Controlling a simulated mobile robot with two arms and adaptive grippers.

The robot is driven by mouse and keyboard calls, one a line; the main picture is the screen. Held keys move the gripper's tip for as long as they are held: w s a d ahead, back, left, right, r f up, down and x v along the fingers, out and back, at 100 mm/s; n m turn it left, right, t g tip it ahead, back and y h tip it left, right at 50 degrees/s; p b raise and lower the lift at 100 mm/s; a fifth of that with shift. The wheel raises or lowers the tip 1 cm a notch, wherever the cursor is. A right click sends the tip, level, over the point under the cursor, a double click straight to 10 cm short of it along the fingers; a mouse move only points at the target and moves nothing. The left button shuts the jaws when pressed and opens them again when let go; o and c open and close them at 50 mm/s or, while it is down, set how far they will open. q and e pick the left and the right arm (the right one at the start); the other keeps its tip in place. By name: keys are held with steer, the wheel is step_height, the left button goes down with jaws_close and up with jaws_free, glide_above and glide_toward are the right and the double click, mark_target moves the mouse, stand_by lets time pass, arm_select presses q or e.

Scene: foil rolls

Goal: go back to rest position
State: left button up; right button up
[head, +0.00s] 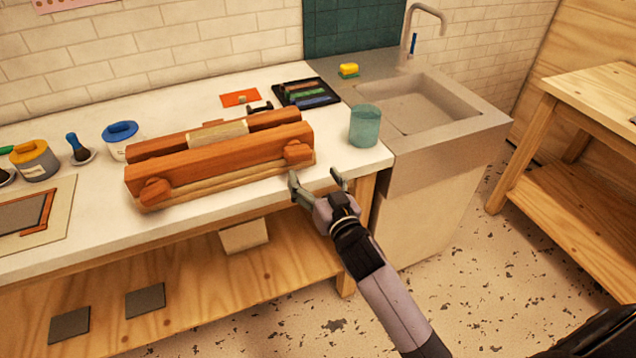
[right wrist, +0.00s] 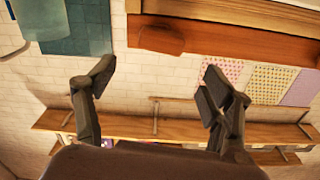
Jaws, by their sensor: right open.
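My right gripper (head: 318,186) is open and empty, at the front edge of the white worktop, just right of the large wooden press. In the right wrist view its two fingers (right wrist: 158,88) are spread apart with nothing between them. The wooden press (head: 220,158) lies on the worktop with a pale roll (head: 218,132) between its reddish bars. Part of the press also shows at the top of the right wrist view (right wrist: 240,38). My left gripper is in neither view.
A teal glass (head: 364,126) stands on the worktop near the sink (head: 410,104). A black tray (head: 306,93) with colored pieces lies behind it. Yellow and blue tubs (head: 34,160) stand at the left. A wooden table (head: 590,95) is at the right. Speckled floor between is clear.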

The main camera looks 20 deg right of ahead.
steer(key=shift+s, duration=0.9)
